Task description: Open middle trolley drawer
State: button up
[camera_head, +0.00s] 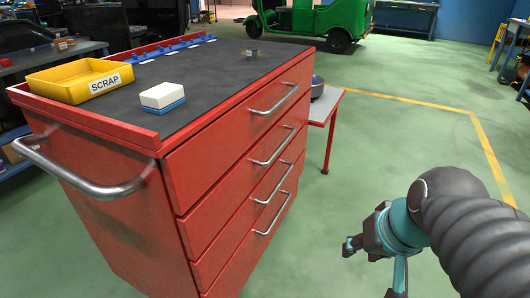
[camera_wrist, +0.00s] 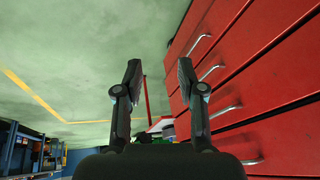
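The red trolley (camera_head: 190,182) stands at the left and centre of the head view, with several drawers, each with a silver bar handle. A middle drawer's handle (camera_head: 272,147) shows below the top one, and the drawers look shut. In the wrist view the drawer fronts (camera_wrist: 255,50) fill the right side, turned on their side, with silver handles (camera_wrist: 212,72). My gripper (camera_head: 372,262) is to the right of the trolley, apart from the handles. In the wrist view its two fingers (camera_wrist: 156,85) are spread with nothing between them.
A yellow SCRAP bin (camera_head: 80,83) and a white and blue block (camera_head: 163,97) sit on the trolley top. A side handle (camera_head: 85,182) juts from the trolley's near end. A small side shelf (camera_head: 325,108) stands beyond. Green floor right of the trolley is clear.

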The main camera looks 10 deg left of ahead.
jog(key=w+a+m+g+y+b, duration=0.1)
jog(key=w+a+g+y+b, duration=0.1)
jog(key=w+a+y, duration=0.35)
jog(key=m+t+y+b, duration=0.3)
jog(key=y, duration=0.5)
send_near(279, 147)
jog(key=shift+h, duration=0.25)
jog(key=x, duration=1)
jog(key=shift+f+p, duration=0.15)
jog(key=shift+p, duration=0.25)
grip_shut()
